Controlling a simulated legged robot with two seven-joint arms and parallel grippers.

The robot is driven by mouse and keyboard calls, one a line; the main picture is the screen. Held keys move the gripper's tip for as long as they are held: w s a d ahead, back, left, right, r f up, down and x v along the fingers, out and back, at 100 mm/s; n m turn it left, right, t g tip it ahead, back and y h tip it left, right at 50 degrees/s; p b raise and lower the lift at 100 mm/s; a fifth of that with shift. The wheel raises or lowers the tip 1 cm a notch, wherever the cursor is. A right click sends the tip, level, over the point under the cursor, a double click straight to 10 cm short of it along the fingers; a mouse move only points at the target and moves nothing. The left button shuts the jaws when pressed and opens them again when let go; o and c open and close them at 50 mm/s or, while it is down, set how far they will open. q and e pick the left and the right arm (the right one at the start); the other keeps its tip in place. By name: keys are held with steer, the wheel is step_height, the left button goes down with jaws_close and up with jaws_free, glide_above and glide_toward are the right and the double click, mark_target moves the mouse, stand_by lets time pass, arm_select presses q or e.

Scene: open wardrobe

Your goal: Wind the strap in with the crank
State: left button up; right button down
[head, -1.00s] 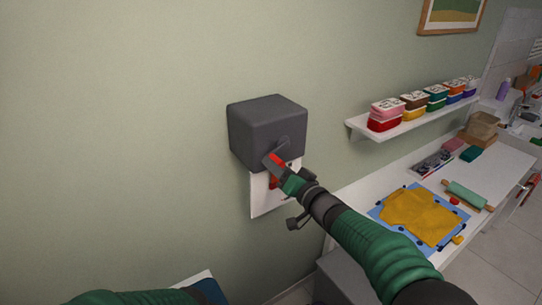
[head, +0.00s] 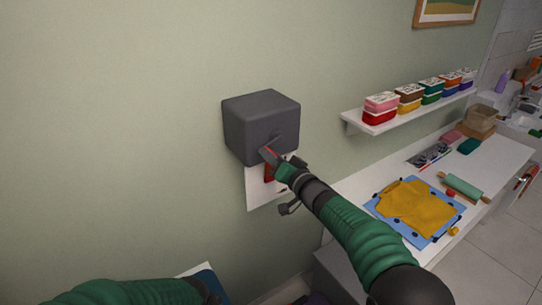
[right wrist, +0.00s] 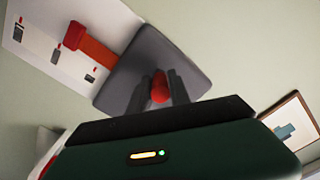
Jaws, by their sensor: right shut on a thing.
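A dark grey box (head: 261,127) is mounted on the green wall, with a short grey crank arm (head: 269,143) on its front. My right gripper (head: 276,160) is at the crank's outer end. In the right wrist view its two fingers are shut on the red crank knob (right wrist: 160,87), in front of the grey box (right wrist: 150,65). The red strap (head: 268,173) hangs below the box, partly hidden by my gripper; it also shows in the right wrist view (right wrist: 97,49), with a thicker red end. My left arm crosses the bottom left, its gripper out of view.
A white panel (head: 255,190) with small markings is on the wall behind the strap. To the right, a shelf (head: 352,122) holds colored tubs above a white counter (head: 490,160) with a blue mat (head: 376,205), yellow dough and a rolling pin (head: 463,187). The wall left of the box is clear.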

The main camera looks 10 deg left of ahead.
steer(key=shift+f, duration=0.35)
